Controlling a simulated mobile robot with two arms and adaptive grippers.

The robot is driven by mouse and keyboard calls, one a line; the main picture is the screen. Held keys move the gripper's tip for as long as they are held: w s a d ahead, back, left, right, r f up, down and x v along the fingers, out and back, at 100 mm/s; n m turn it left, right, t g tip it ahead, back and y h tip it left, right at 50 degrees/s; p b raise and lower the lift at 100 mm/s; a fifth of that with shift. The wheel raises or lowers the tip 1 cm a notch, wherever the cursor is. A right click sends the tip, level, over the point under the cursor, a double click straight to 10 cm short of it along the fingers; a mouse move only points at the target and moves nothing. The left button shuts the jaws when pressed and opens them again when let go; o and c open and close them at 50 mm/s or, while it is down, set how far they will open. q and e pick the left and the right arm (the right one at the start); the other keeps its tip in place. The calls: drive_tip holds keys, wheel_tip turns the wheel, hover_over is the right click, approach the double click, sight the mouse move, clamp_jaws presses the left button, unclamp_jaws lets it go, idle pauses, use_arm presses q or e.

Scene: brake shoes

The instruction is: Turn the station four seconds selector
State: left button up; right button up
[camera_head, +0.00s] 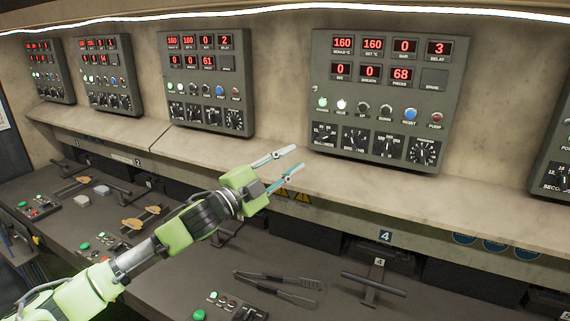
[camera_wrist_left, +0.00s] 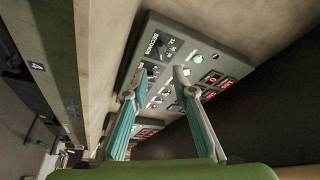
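The panel of station four (camera_head: 385,95) is on the back wall, above the number 4 plate (camera_head: 385,237). Its displays read 160, 160, 0, 3 and 0, 0, 68. Its seconds selector appears to be the leftmost black dial (camera_head: 323,136) in the bottom row; the small lettering and pointer are hard to read. My left gripper (camera_head: 297,158) is open and empty, below and left of this panel, apart from the dial. In the left wrist view its spread fingers (camera_wrist_left: 156,87) overlap a tilted panel (camera_wrist_left: 235,62) with a dial marked seconds (camera_wrist_left: 152,46). My right gripper is not in view.
A pale ledge (camera_head: 440,197) runs under the panels. Other similar panels stand left (camera_head: 207,82) and at the right edge (camera_head: 556,160). Tongs (camera_head: 278,285) and a black T-handle (camera_head: 373,284) are on the dark bench below. The space before the panel is clear.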

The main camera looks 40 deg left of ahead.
use_arm(q)
drive_tip(key=shift+s+f, duration=0.1)
drive_tip(key=shift+s, duration=0.55)
drive_tip(key=shift+a, duration=0.1)
